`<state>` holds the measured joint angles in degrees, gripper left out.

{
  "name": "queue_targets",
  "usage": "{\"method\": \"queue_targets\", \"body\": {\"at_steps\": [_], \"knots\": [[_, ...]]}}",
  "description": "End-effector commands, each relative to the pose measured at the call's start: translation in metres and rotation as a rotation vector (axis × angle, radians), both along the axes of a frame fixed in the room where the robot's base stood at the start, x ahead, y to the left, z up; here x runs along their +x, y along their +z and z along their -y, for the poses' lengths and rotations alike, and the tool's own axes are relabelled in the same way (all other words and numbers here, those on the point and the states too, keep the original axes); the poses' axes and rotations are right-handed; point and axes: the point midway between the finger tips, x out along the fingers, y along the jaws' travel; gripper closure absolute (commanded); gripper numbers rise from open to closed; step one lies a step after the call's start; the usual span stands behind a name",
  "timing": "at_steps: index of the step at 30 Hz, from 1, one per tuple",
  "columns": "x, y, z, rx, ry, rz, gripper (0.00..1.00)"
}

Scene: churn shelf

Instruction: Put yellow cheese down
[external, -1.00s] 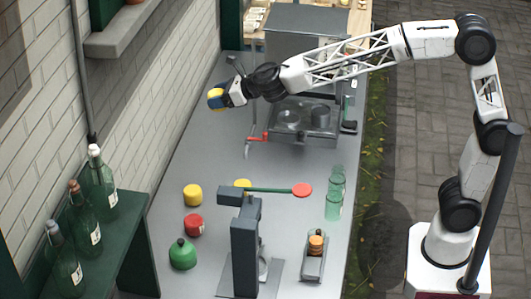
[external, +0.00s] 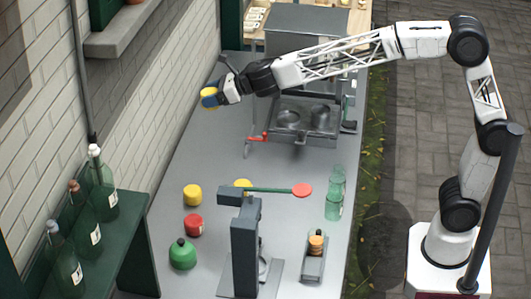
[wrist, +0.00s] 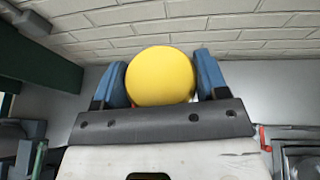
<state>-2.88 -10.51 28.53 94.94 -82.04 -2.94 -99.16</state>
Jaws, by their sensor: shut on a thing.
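My gripper (external: 210,95) is shut on a yellow cheese (external: 208,99), held above the far left part of the grey table, near the brick wall. In the wrist view, the round yellow cheese (wrist: 160,76) sits between the two blue fingers of my gripper (wrist: 160,82). Another yellow cheese (external: 192,194) sits on the table at the left. A further yellow piece (external: 242,184) is partly hidden behind the press. A red cheese (external: 194,225) and a green rounded thing (external: 182,254) stand in front of them.
A dark press (external: 244,240) with a green lever stands at the front middle of the table (external: 185,155). A metal unit (external: 303,118) with round wells is right of my gripper. Bottles (external: 104,184) line the left shelf.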

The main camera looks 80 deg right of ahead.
Motion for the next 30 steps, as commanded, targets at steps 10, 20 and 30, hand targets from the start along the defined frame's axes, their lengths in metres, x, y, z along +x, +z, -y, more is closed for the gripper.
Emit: {"method": "queue_targets", "body": {"at_steps": [10,20,30], "knots": [[0.01,0.001,0.003,0.0,0.053,0.0,0.61],[0.03,0.0,0.011,0.0,0.172,0.0,0.61],[0.061,-0.003,0.034,0.0,0.436,-0.001,0.61]]}}
